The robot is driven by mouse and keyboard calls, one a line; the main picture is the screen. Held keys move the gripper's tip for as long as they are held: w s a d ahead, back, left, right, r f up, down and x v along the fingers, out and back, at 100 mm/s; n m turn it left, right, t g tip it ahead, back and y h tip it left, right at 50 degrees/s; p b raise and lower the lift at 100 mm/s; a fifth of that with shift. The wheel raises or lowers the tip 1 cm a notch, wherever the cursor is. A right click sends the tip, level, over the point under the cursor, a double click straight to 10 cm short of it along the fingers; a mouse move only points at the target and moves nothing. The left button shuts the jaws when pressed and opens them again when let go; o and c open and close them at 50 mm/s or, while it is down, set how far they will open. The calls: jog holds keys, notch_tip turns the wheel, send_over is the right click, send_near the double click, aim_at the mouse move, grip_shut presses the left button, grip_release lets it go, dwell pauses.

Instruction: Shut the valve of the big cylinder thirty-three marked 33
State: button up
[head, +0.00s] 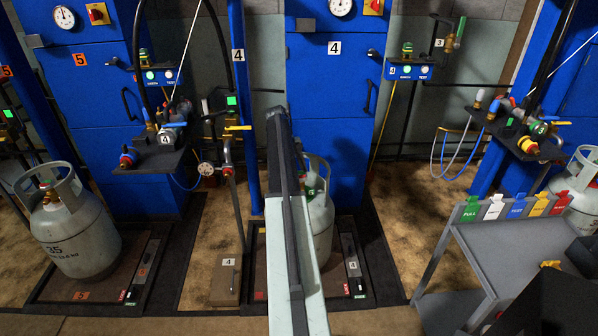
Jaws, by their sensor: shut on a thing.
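A grey-green gas cylinder (321,226) stands on the middle platform, partly hidden behind my raised arm. Its collar shows to the right of the arm, with a bit of green inside it. Its valve is mostly hidden, and no number can be read on it. Another such cylinder (75,235) stands at the left, and its marking looks like 35. A third cylinder (578,180) is cut off at the right edge, with red at its valve. No readable 33 shows. My gripper is hidden behind my own arm, so its hold on anything cannot be seen.
Blue cabinets (335,100) stand behind. A filling hose and gauge (207,168) hang left of the arm, near a box marked 4 (226,283). A grey cart (480,255) with coloured tags (514,207) stands at right. Brown floor between platform and cart is free.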

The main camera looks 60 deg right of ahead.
jog(key=shift+w, duration=0.2)
jog(key=o, duration=1.4)
jog(key=shift+s, duration=0.1)
jog(key=shift+c, duration=0.2)
jog(key=p+v, duration=0.7)
jog(key=shift+r, duration=0.4)
jog(key=shift+a, duration=0.1)
